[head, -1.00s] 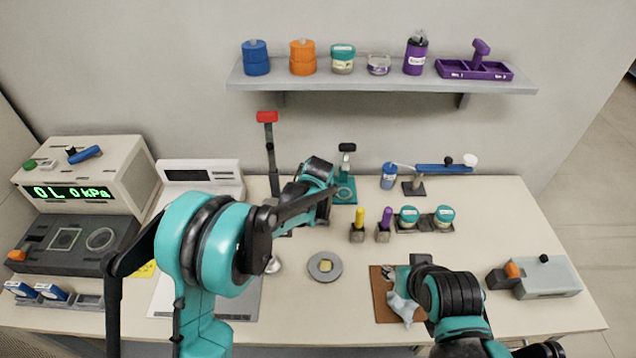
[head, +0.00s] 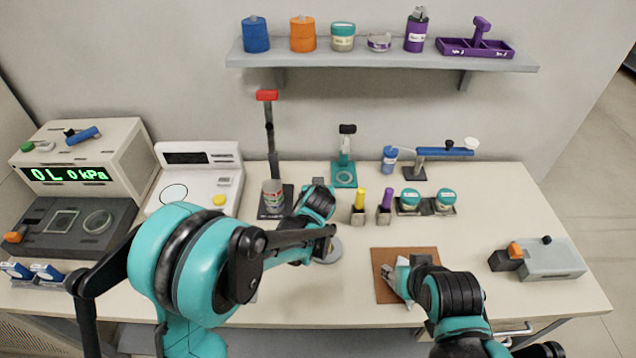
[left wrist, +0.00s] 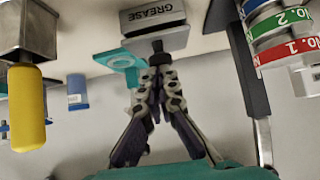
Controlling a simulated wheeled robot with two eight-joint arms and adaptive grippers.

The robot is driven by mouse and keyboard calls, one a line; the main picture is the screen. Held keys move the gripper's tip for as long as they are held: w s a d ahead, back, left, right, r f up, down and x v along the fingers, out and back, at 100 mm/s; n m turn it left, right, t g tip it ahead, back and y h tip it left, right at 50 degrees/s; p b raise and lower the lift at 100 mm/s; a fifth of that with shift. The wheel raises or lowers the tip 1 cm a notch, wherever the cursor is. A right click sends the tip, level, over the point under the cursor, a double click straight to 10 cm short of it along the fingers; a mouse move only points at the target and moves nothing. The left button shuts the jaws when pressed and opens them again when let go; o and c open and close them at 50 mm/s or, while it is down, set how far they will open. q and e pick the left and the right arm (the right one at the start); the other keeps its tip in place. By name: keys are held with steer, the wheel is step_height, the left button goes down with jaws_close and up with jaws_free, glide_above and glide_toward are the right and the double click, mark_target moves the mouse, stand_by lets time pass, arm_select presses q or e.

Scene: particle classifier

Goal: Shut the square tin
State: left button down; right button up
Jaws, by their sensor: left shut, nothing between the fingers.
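A grey box-shaped tin marked GREASE (left wrist: 153,20) shows at the top of the left wrist view; I take it as the square tin. I cannot tell from here whether its lid is fully down. My left gripper (left wrist: 157,62) is shut and empty, its fingertips just in front of the tin by a small dark knob. Whether they touch cannot be told.
Stacked numbered cans (head: 272,193) stand left of my left gripper. A yellow-capped piece (head: 359,198) and a purple-capped one (head: 385,201) stand to the right. A teal stand (head: 344,172) is behind. A round grey dish (head: 333,250) is partly covered by my arm.

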arm_select(q)
steer(key=shift+s+f+b, duration=0.45)
steer(key=shift+s+f, duration=0.05)
steer(key=shift+f, duration=0.2)
steer(key=shift+s+f+b, duration=0.45)
steer(key=shift+s+f, duration=0.05)
steer(key=shift+f, duration=0.2)
steer(key=shift+f, duration=0.1)
